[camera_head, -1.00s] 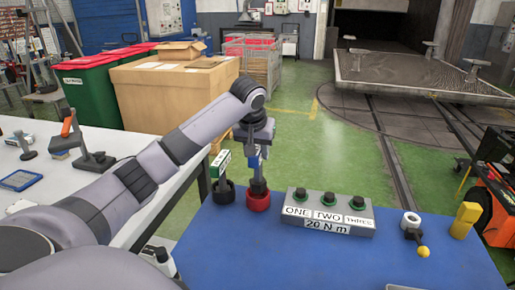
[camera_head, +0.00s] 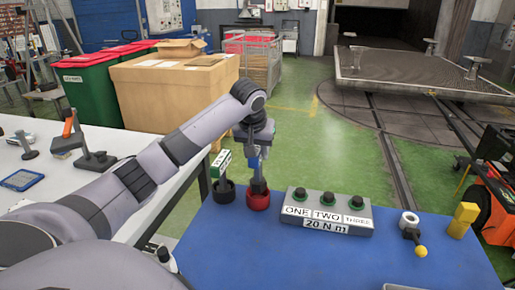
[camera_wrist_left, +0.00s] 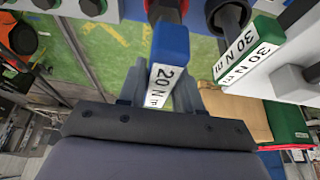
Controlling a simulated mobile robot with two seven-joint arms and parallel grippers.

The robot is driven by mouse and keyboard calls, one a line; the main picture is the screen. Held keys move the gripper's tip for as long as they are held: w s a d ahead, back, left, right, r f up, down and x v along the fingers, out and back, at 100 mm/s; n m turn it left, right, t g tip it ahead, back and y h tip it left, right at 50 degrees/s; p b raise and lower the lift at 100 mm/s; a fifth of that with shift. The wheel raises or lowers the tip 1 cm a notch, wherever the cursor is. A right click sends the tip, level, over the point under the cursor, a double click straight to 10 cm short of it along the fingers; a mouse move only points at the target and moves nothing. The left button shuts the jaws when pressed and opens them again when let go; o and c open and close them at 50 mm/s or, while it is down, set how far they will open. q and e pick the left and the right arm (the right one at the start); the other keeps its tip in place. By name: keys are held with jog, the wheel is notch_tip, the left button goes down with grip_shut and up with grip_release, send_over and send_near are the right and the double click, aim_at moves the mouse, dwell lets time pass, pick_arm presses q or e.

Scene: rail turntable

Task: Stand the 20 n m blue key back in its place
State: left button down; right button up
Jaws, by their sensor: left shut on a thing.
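The blue 20 N m key (camera_head: 254,165) stands roughly upright above the red cup (camera_head: 258,201), its lower shaft reaching down into the cup's opening. My left gripper (camera_head: 257,148) is shut on the key's upper part. In the left wrist view the blue key (camera_wrist_left: 170,45) shows its white "20 N m" label between my fingers (camera_wrist_left: 160,92), with the red cup (camera_wrist_left: 168,7) at its far end. Whether the key rests on the cup's bottom is hidden. My right gripper is in neither view.
A green 30 N m key (camera_head: 220,163) stands in a black cup (camera_head: 223,191) close left of the red cup. A grey box (camera_head: 338,228) with three green-ringed knobs stands to the right. A yellow-knobbed tool (camera_head: 411,233) and yellow blocks (camera_head: 463,220) stand farther right. The blue mat's front is clear.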

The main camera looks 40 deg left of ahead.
aim_at(258, 181)
pick_arm(q)
jog(key=shift+p, duration=0.3)
dwell(0.5)
jog(key=shift+f+b, duration=0.55)
jog(key=shift+f, duration=2)
dwell(0.3)
jog(key=c, duration=0.7)
grip_release()
jog(key=shift+r, duration=0.1)
jog(key=shift+v, duration=3.55)
